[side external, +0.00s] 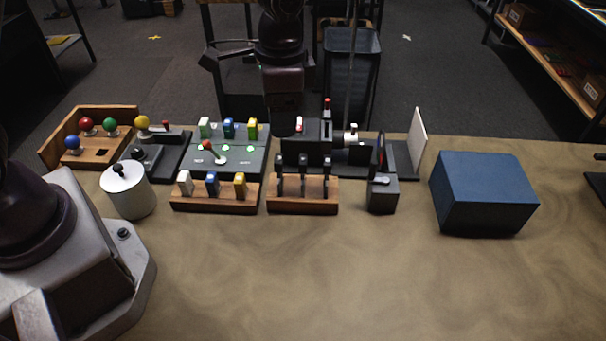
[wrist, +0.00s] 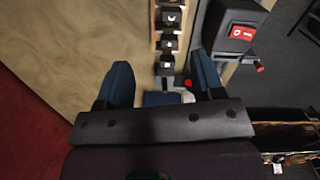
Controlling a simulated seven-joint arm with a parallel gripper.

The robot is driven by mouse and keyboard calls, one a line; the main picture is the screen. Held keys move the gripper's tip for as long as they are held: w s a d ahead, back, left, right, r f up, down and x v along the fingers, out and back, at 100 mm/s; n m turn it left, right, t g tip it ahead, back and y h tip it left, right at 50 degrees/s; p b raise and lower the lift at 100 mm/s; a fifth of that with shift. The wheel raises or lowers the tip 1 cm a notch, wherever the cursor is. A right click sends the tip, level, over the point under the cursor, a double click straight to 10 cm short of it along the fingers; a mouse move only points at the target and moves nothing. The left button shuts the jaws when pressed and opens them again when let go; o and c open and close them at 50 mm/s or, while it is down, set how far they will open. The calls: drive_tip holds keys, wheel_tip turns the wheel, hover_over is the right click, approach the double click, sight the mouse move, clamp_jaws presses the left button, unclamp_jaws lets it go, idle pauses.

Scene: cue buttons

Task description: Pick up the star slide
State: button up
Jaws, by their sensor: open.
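Three dark slides stand upright in a wooden rack (side external: 303,207) at the middle of the table. In the wrist view their tops show in a column: a far one (wrist: 172,17), a middle one (wrist: 170,43) and a near one (wrist: 166,64). Each far or middle top bears a small white mark; I cannot tell which is the star. My gripper (wrist: 162,80) is open, its two blue fingers apart, with the near slide just beyond the gap between the tips. I see no slide held. In the side view my arm comes down behind the rack, and the fingers are not clear.
A dark device with a red switch (wrist: 241,32) is right of the rack in the wrist view. A second rack (side external: 215,198) with coloured pieces, a silver canister (side external: 128,190), a small dark viewer (side external: 382,195) and a blue box (side external: 483,195) stand around.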

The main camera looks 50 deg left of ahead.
sight(303, 159)
drive_tip(key=w+f, duration=0.1)
drive_tip(key=f, duration=0.3)
drive_tip(key=w+d+f+m, duration=0.1)
drive_tip(key=f, duration=0.4)
drive_tip(key=w+f+m, duration=0.1)
drive_tip(key=f, duration=0.3)
drive_tip(key=shift+w+d+f+t, duration=0.15)
drive_tip(key=shift+d+f+t, duration=0.1)
drive_tip(key=shift+t, duration=0.05)
drive_tip(key=shift+c, duration=0.4)
drive_tip(key=c, duration=0.6)
